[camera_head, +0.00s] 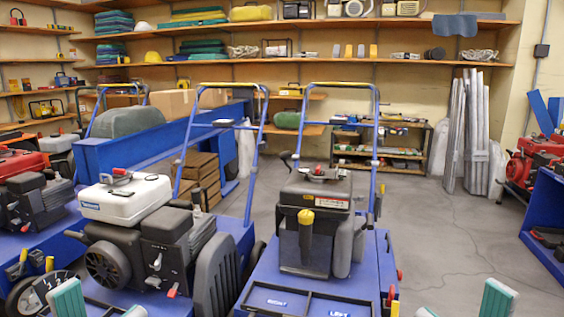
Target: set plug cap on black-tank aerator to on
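The black-tank aerator (315,200) stands upright just right of centre, on a blue deck with a blue tubular handlebar behind it. A black lever with a yellow top (306,217) stands at the front of its engine, and a small red part (317,171) sits on top of the tank. I cannot tell which part is the plug cap or how it is set. My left gripper (101,306) is open at the bottom left, and my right gripper (461,305) is open at the bottom right. Only their teal fingertips show, both apart from the aerator.
A white-tank aerator (125,200) stands close on the left, with a red-topped one (22,162) beyond it. A red machine (537,165) is at the right edge. Shelves (290,60) line the back wall. The grey floor (450,230) right of the black-tank aerator is clear.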

